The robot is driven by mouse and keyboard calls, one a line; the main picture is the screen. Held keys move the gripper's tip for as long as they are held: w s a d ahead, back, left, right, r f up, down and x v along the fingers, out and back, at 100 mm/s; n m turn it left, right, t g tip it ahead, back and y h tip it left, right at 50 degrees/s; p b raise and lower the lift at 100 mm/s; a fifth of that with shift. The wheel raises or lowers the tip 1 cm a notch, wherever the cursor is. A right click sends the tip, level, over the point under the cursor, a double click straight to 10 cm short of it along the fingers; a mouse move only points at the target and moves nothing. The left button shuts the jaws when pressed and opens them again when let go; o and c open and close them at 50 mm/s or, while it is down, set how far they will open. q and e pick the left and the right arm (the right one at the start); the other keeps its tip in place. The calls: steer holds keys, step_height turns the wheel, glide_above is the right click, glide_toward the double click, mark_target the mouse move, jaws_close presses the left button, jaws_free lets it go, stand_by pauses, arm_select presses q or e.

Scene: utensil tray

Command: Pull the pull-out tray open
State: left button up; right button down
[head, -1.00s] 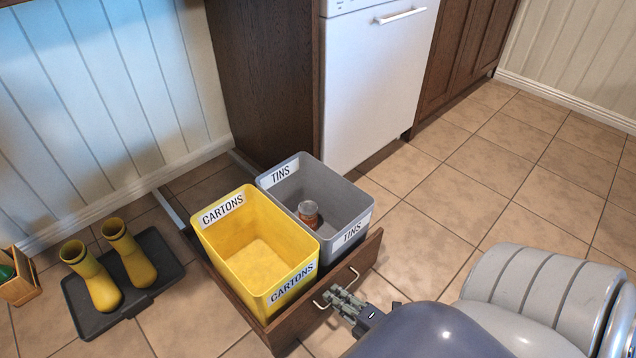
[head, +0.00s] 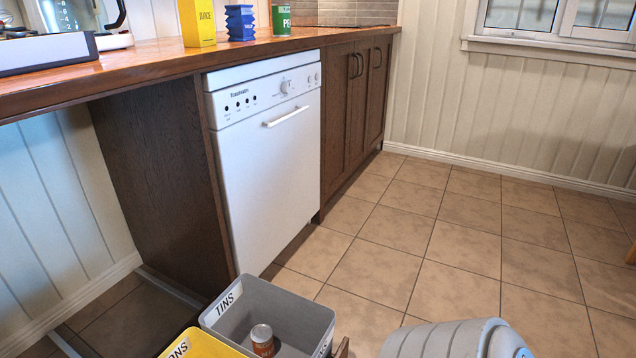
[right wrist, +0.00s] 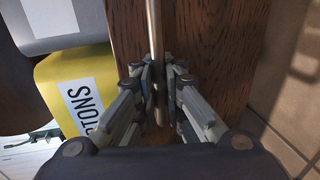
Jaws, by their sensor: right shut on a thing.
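The pull-out tray's dark wooden front (right wrist: 225,55) fills the middle of the right wrist view. My right gripper (right wrist: 160,85) is shut on its metal bar handle (right wrist: 154,35), one finger on each side of the bar. In the head view the tray stands out from under the counter, mostly below the frame. Its grey TINS bin (head: 295,303) holds a tin (head: 262,338). The yellow CARTONS bin (head: 205,342) is beside it, cut off by the bottom edge. Both bins also show behind the front in the wrist view. My left gripper is not in view.
A white dishwasher (head: 265,170) and wooden cupboards (head: 350,110) stand along the wall. The wooden counter (head: 150,65) carries a yellow juice carton (head: 198,24), a blue container (head: 240,22) and a green can (head: 281,20).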

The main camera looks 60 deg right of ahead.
steer(key=shift+r, duration=0.1)
steer(key=c, duration=2)
jaws_free()
steer(key=v, duration=1.2)
steer(key=shift+d, duration=0.1)
